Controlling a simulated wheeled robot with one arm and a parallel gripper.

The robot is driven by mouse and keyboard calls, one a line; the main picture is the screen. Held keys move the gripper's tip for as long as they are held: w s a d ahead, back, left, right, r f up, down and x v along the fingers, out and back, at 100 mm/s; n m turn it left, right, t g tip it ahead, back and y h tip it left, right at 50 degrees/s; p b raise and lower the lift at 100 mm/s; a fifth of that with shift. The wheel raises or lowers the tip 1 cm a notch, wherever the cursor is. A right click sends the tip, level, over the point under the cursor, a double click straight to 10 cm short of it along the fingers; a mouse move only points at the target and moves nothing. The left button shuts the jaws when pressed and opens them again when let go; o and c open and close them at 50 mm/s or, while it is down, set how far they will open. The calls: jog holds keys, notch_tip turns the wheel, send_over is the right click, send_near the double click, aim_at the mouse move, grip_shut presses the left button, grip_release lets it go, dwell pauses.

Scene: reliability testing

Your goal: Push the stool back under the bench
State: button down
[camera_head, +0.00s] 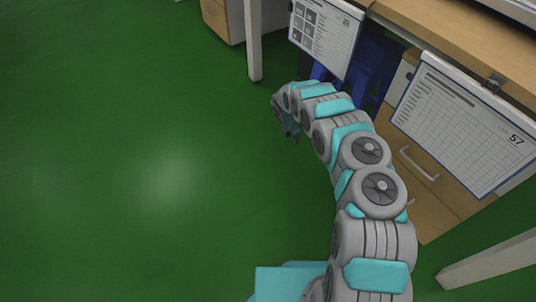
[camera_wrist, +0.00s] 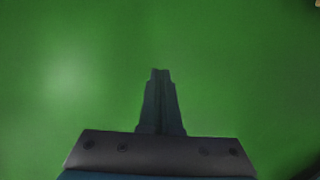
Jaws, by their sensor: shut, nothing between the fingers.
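A blue stool (camera_head: 372,62) stands in the shadow under the bench (camera_head: 445,30), in the gap between the two hanging sheets. My arm and the front sheets hide part of it. My gripper (camera_head: 293,136) hangs low in front of the bench, just left of the stool, pointing down at the floor. Whether it touches the stool cannot be told. In the wrist view my gripper (camera_wrist: 160,75) is shut and empty, with only green floor beyond its fingers.
A white bench leg (camera_head: 254,45) stands left of my gripper. Wooden drawers (camera_head: 430,170) stand right of the stool. Clipped sheets (camera_head: 325,35) and (camera_head: 462,125) hang from the bench edge. Another white leg (camera_head: 490,260) is at lower right. The green floor (camera_head: 130,150) at left is clear.

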jog(key=s+a+b, duration=0.3)
jog(key=s+a, duration=0.4)
jog(key=a, duration=0.4)
jog(key=shift+s+a, duration=0.25)
jog(key=shift+s, duration=0.15)
jog(key=s+d+r+m+g+h+p, duration=0.1)
jog(key=s+d+r+m, duration=0.3)
jog(key=d+r, duration=0.5)
jog(key=s+d+r+m, duration=0.3)
jog(key=d+r+m, duration=0.15)
jog(key=r, duration=0.85)
jog(key=s+d+r+m+g+h+p, duration=0.1)
jog(key=s+d+r+m, duration=0.5)
jog(key=r, duration=0.5)
jog(key=s+d+r+m+g+y+p, duration=0.15)
jog(key=s+r+m, duration=0.35)
jog(key=s+r, duration=0.65)
jog(key=s+a+r+m+y, duration=0.1)
jog(key=s+a+m, duration=0.1)
jog(key=s, duration=0.9)
jog(key=s+a+r+m+y, duration=0.1)
jog(key=s+a+m+y, duration=0.1)
jog(key=s, duration=0.9)
jog(key=shift+s+a+r+m+p, duration=0.25)
jog(key=shift+a+r+m+p, duration=0.2)
jog(key=shift+a+m, duration=0.2)
